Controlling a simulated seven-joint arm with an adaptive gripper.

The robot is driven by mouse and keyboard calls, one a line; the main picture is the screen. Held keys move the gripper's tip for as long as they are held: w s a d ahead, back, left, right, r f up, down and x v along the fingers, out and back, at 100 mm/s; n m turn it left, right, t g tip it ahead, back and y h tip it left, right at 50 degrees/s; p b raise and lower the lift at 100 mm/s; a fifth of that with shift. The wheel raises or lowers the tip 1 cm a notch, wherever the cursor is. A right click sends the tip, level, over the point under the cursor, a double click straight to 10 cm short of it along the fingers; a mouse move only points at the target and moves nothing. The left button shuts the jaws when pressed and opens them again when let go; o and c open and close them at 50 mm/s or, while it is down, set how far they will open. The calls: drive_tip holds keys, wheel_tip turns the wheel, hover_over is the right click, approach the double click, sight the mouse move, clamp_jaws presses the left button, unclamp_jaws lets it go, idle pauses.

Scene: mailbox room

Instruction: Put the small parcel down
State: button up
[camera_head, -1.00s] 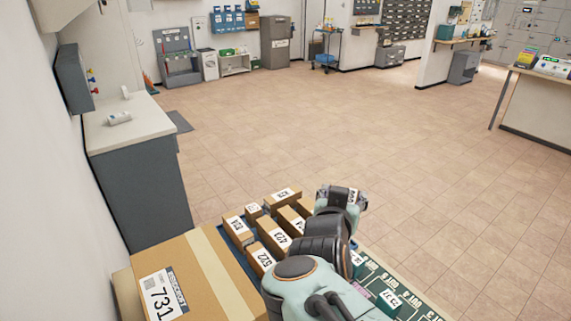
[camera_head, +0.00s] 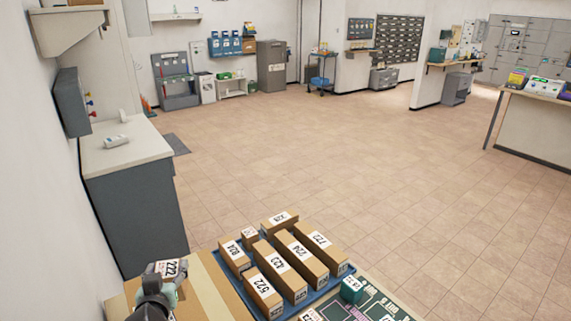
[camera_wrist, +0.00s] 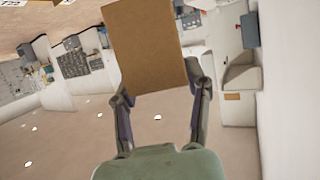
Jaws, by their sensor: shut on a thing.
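My gripper (camera_head: 160,292) is shut on a small brown parcel (camera_head: 168,269) with a white number label on top. The gripper and parcel are at the lower left of the head view, by the large brown carton (camera_head: 209,290). I cannot tell there whether the parcel touches the carton. In the wrist view, the parcel (camera_wrist: 147,45) is a plain brown face between the two fingers (camera_wrist: 160,95), which press on its sides.
A blue tray (camera_head: 318,294) with several labelled parcels stands right of the carton. A small green box (camera_head: 352,290) sits beside it on a printed green board (camera_head: 388,303). A grey cabinet with a pale top (camera_head: 130,160) stands at left. The floor beyond is clear.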

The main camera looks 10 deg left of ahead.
drive_tip(key=shift+w+a+f, duration=0.8)
drive_tip(key=shift+f, duration=0.8)
drive_tip(key=shift+w+a+f, duration=0.75)
drive_tip(key=shift+a+f, duration=0.1)
drive_tip(key=shift+f, duration=0.8)
drive_tip(key=shift+w+a+f, duration=0.8)
drive_tip(key=shift+f, duration=0.8)
drive_tip(key=o, duration=1.2)
drive_tip(key=shift+f, duration=0.15)
